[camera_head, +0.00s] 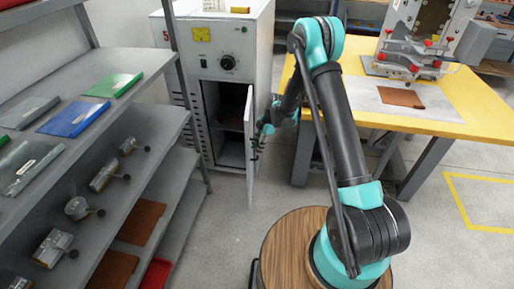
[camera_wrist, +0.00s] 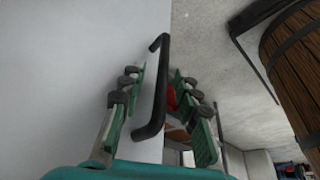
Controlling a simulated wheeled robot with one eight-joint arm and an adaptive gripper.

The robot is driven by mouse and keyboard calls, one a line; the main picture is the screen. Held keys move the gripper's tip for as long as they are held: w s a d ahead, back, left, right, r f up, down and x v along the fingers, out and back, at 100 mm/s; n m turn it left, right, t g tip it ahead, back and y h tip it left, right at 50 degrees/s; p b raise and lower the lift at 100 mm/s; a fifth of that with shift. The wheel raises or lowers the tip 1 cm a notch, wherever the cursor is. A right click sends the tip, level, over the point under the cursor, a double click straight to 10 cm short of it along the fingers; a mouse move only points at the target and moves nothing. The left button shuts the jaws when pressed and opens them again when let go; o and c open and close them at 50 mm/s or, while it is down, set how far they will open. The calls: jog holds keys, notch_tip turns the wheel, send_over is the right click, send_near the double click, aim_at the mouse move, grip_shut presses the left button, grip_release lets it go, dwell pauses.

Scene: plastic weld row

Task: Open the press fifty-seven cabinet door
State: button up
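The grey press cabinet (camera_head: 222,62) stands at the back left, with a dial and a yellow label on its upper front; the number on its side is only partly readable. Its door (camera_head: 250,158) is ajar, swung well outward, and the dark inside with a shelf shows. My gripper (camera_head: 264,131) is at the outer side of the door near its free edge. In the wrist view the black bar handle (camera_wrist: 161,85) runs up the door (camera_wrist: 85,80). The fingers of my gripper (camera_wrist: 163,105) stand apart on either side of the handle, with gaps showing. In the head view my gripper hides the handle.
A grey shelf rack (camera_head: 130,85) with plates and metal parts stands at left, close to the cabinet. A yellow-topped table (camera_head: 460,95) with a red-clamped fixture (camera_head: 410,55) is at right. Clear floor (camera_head: 225,220) lies before the door.

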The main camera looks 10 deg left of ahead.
jog(key=shift+r, duration=0.1)
jog(key=v, duration=1.1)
jog(key=shift+r, duration=0.4)
jog(key=shift+d, duration=0.25)
jog(key=s+d+r+m+t+h, duration=0.2)
jog(key=s+d+r+m+t, duration=0.2)
jog(key=s+d+r+m, duration=0.9)
jog(key=s+d+f+m+t+h, duration=0.1)
jog(key=s+d+m, duration=0.4)
jog(key=s, duration=0.3)
jog(key=s+d+f+m+t+h, duration=0.1)
jog(key=s+d+m, duration=0.5)
jog(key=s, duration=0.3)
jog(key=shift+d+f+t, duration=0.2)
jog(key=shift+d+t, duration=0.1)
jog(key=shift+d, duration=0.35)
